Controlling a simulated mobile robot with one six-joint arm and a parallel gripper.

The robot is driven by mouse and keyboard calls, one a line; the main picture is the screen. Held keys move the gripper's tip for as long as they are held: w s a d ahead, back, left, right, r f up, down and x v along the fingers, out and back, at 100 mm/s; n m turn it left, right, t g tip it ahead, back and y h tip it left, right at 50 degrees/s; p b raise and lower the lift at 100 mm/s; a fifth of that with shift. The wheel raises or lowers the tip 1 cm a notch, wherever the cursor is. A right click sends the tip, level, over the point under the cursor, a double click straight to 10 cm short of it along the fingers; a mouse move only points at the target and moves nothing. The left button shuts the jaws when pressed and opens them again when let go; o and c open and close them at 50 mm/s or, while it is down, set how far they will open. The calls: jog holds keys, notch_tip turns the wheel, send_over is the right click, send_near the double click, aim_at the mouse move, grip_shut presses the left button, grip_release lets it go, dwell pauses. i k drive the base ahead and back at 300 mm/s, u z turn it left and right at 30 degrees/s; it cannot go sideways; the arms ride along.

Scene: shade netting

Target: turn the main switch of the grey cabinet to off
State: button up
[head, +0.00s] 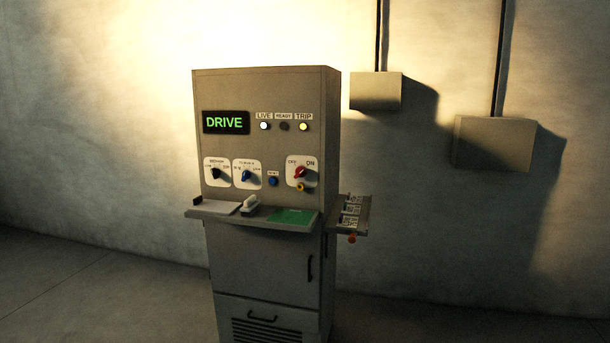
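The grey cabinet (265,90) stands upright against the wall in the middle of the head view. A red rotary switch (300,172) sits on a white plate at the right of its front panel, with OFF marked upper left and ON upper right. The red handle looks slanted toward ON, but it is too small to be certain. A small yellow round part shows just below it. To its left are a blue button (273,181), a blue knob (246,176) and a black knob (215,174). My gripper is not in view.
A green DRIVE display (226,122) is lit; the LIVE and TRIP lamps glow, READY is dark. A shelf (230,216) below the knobs holds papers, a white object and a green sheet. A side panel (362,222) juts out right. Two boxes (376,92) hang on the wall.

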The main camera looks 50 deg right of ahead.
aim_at(300, 172)
jog(key=z, duration=0.2)
jog(key=i, duration=0.9)
jog(key=u, duration=0.3)
